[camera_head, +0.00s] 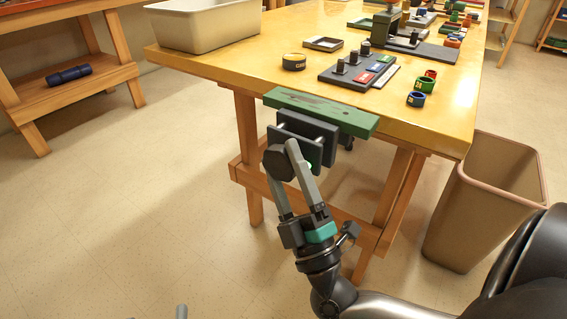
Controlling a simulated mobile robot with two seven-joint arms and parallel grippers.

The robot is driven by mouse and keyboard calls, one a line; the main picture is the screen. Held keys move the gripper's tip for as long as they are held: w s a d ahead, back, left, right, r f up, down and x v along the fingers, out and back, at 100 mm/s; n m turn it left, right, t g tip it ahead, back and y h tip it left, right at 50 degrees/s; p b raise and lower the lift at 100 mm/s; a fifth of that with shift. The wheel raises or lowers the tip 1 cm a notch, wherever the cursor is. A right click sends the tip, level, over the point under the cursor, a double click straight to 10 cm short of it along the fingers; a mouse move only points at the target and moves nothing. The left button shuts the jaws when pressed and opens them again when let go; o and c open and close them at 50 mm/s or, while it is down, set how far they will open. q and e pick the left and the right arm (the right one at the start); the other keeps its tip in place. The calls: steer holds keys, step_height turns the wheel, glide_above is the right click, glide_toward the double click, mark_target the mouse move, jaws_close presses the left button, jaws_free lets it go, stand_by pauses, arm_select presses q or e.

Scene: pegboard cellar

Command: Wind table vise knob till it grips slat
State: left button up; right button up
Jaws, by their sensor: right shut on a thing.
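The green slat (358,124), with dark worn patches, lies along the front edge of the table. The table vise (314,153) sits just below and in front of it, with dark upright plates and light rods showing between them. I cannot tell whether a jaw touches the slat. The dark knob (276,162) is on the vise's near side. My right gripper (285,163) is shut on the knob, its grey fingers reaching up from below and partly hiding it. Two grey tips of my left gripper (156,317) show apart at the bottom edge; the rest is out of view.
A tan bin (480,205) stands on the floor at right. The floor at left is clear.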

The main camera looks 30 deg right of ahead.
steer(key=shift+a+f+y, duration=0.1)
steer(key=shift+f+y, duration=0.15)
steer(key=shift+y, duration=0.05)
steer(key=o, duration=1.3)
steer(key=shift+r, duration=0.2)
steer(key=shift+o, duration=0.2)
arm_select(q)
steer(key=shift+w+a+f+g+p, duration=0.25)
steer(key=shift+w+f+g+p, duration=0.1)
steer(key=shift+g, duration=0.15)
arm_select(e)
steer(key=v, duration=1.5)
steer(key=shift+s+f, duration=0.1)
